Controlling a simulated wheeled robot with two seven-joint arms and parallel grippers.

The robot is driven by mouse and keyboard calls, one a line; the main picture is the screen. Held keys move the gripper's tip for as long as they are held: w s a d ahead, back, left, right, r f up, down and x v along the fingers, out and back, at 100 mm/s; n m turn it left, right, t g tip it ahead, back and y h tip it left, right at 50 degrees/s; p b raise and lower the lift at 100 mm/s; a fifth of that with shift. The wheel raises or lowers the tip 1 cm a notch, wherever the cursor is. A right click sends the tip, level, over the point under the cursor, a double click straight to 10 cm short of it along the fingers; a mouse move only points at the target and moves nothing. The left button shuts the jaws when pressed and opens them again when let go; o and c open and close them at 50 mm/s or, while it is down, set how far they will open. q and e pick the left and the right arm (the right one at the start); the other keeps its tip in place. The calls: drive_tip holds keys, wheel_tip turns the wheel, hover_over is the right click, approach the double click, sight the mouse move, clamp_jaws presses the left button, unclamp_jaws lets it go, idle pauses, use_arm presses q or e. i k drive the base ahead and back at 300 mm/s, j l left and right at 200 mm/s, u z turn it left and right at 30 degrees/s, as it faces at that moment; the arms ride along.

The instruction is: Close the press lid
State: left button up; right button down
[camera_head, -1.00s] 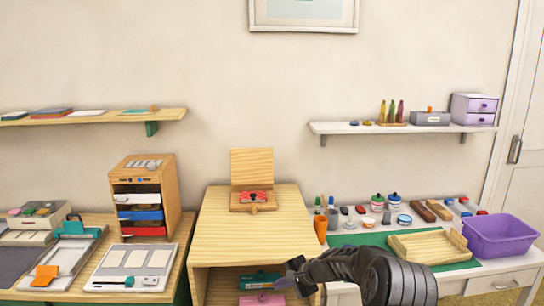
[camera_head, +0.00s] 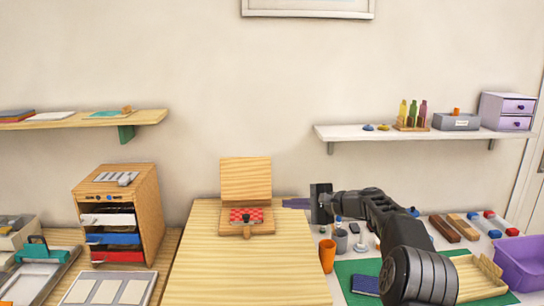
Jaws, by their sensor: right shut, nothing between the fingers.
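The press (camera_head: 232,234) is a small wooden box on the light wooden cabinet top. Its lid (camera_head: 245,180) stands upright, open, at the back edge. A red and dark checked pad (camera_head: 258,215) shows inside, with a small knob (camera_head: 247,230) at the front. My left gripper is not in view.
The wooden cabinet top (camera_head: 240,275) is clear in front of the press. An orange cup (camera_head: 327,256) and a grey cup (camera_head: 340,240) stand on the right table, below my right arm. A small drawer unit (camera_head: 150,205) stands to the left.

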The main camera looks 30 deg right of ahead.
sight(249, 178)
drive_tip(key=i+l, duration=0.9)
